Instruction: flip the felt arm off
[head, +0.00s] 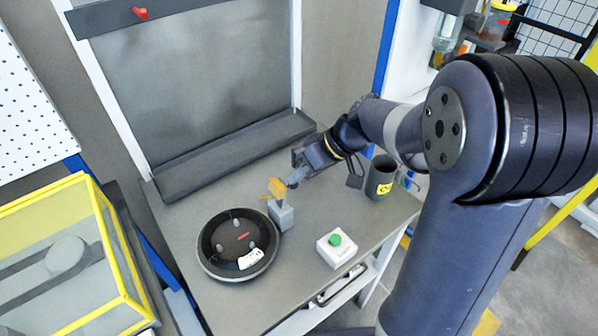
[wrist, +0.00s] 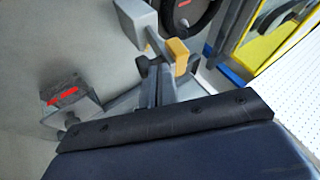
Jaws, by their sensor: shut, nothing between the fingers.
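The felt arm is a small yellow piece (head: 277,188) standing up from a grey block (head: 283,216) at the right rim of the black round turntable (head: 207,246). In the wrist view the yellow piece (wrist: 178,54) is just beyond my fingertips, with the grey block (wrist: 137,14) to its upper left. My gripper (head: 293,181) is shut and empty, its tips close to the right side of the yellow piece. In the wrist view my gripper (wrist: 158,68) partly overlaps the arm's lower part; I cannot tell whether they touch.
A white box with a green button (head: 336,240) sits at the table's front. A dark cup with a yellow label (head: 380,180) stands to the right. A grey ledge (head: 235,155) runs along the back. A yellow-framed case (head: 70,255) is at the left. Bare table (head: 200,205) lies behind the turntable.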

